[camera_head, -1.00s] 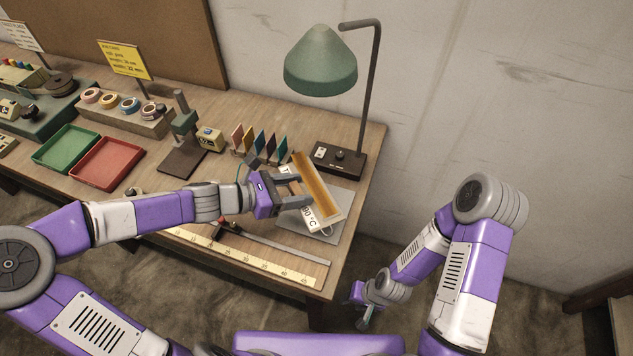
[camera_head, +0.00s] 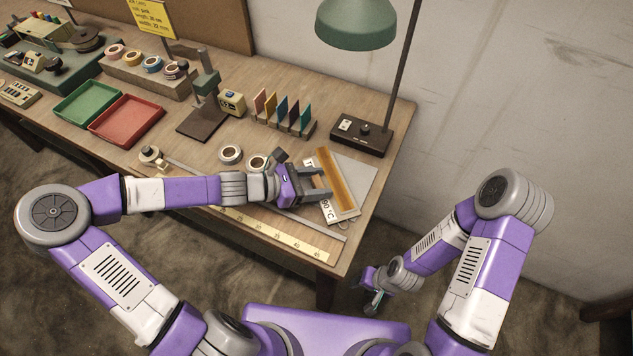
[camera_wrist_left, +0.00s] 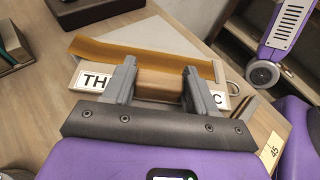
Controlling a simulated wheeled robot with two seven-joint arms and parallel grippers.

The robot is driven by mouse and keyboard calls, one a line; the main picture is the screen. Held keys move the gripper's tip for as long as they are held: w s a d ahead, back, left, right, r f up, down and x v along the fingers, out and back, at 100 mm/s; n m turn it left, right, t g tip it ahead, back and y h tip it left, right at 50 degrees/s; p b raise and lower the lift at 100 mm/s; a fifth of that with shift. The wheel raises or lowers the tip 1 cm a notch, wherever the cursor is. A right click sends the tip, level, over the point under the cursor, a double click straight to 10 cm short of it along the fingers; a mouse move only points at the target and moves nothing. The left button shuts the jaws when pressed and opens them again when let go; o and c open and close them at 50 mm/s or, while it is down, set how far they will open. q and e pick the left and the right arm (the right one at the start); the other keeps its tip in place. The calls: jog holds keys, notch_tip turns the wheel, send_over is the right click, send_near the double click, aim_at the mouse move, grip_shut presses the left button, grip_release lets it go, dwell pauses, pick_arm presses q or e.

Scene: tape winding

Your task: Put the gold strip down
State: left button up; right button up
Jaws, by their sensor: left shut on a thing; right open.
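In the left wrist view the gold strip (camera_wrist_left: 145,51) runs across just beyond my fingertips, with a brown part between the fingers. My left gripper (camera_head: 324,184) is at this block, shut with its fingers apart on the strip; the fingers hide part of the label. In the left wrist view my left gripper (camera_wrist_left: 160,82) shows both fingers. My right gripper (camera_head: 374,303) is open and empty, low beside the bench.
A grey plate (camera_head: 363,176) lies under the block. A green lamp (camera_head: 356,24) with a dark base (camera_head: 360,135) stands behind. Coloured cards (camera_head: 283,108), tape rolls (camera_head: 231,154) and a yellow ruler (camera_head: 285,238) are nearby. The bench's right edge is close.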

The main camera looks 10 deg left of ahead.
pick_arm(q)
jog(key=shift+f, duration=0.1)
jog(key=shift+f, duration=0.1)
jog(key=o, duration=1.1)
